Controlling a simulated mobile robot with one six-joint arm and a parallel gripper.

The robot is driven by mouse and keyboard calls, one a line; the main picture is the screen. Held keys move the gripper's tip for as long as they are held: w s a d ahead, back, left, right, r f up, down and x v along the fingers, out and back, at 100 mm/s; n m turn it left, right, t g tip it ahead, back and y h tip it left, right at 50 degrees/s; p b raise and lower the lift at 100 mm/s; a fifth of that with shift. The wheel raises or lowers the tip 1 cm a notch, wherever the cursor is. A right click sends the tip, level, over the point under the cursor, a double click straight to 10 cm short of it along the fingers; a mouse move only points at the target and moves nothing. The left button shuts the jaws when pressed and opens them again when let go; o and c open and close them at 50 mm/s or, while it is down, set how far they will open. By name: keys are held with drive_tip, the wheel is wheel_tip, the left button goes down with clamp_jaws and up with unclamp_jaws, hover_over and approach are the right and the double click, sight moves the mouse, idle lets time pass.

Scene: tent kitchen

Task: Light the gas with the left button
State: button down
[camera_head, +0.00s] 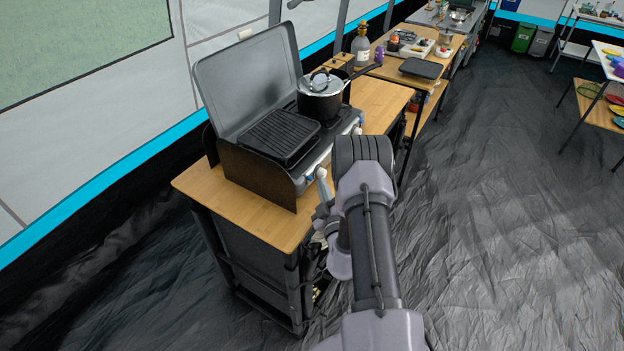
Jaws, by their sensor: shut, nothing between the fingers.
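A camping gas stove (262,85) with its grey lid raised stands on a wooden-topped table. Its front panel (345,141) faces right, toward my arm. The left button is not clearly made out; the left end of the panel is close to my gripper and partly hidden by it. My gripper (321,177) is small in the view, just in front of the panel's left end. It looks shut and empty. I cannot tell whether it touches the panel.
A black ridged griddle (281,137) sits on the stove's left side. A lidded pot (320,95) sits on the right, its handle reaching over the table. The wooden tabletop (237,203) is bare at the near left. Open floor (490,220) lies to the right.

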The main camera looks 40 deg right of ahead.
drive_tip(key=shift+w, duration=0.15)
drive_tip(key=shift+w+a, duration=0.15)
drive_tip(key=shift+w, duration=0.05)
idle(0.3)
idle(0.4)
drive_tip(key=shift+w+a+r+p, duration=0.25)
drive_tip(key=shift+w+r+p, duration=0.1)
drive_tip(key=shift+w, duration=0.1)
idle(0.9)
drive_tip(key=shift+s+a+f, duration=0.1)
drive_tip(key=shift+s+f, duration=0.2)
drive_tip(key=shift+f, duration=0.1)
drive_tip(key=shift+s+d+f+b, duration=0.3)
drive_tip(key=shift+s+f, duration=0.1)
drive_tip(key=shift+s, duration=0.25)
drive_tip(key=shift+s+d+r, duration=0.15)
drive_tip(key=shift+s+d, duration=0.25)
drive_tip(key=shift+s, duration=0.4)
drive_tip(key=shift+s+d+r, duration=0.1)
drive_tip(key=shift+s+d, duration=0.3)
drive_tip(key=shift+s, duration=0.35)
